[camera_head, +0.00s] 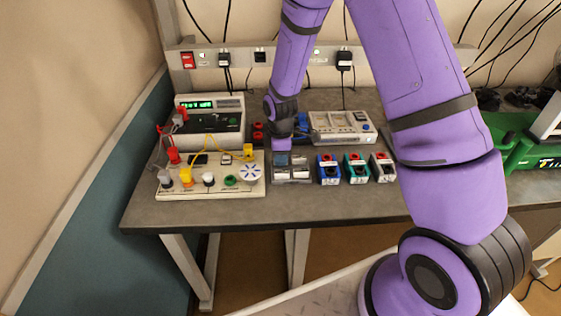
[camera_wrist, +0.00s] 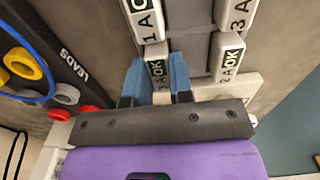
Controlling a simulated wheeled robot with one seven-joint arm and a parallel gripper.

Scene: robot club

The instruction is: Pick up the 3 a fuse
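My gripper (camera_wrist: 159,75) points down at a grey fuse tray (camera_head: 291,181) on the bench; in the head view its tip is mostly hidden by the wrist. In the wrist view its two blue fingers stand on either side of a pale fuse (camera_wrist: 156,60) marked "OK". Almost no gap shows between fingers and fuse, but I cannot tell if they press on it. Its rating is mostly hidden by my gripper.
A terminal board (camera_head: 215,196) with leads and a meter (camera_head: 212,118) stand left of the tray. Blue (camera_head: 328,170), green (camera_head: 356,169) and grey (camera_head: 382,168) blocks stand to its right. A grey device (camera_head: 342,126) lies behind. The front bench strip is clear.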

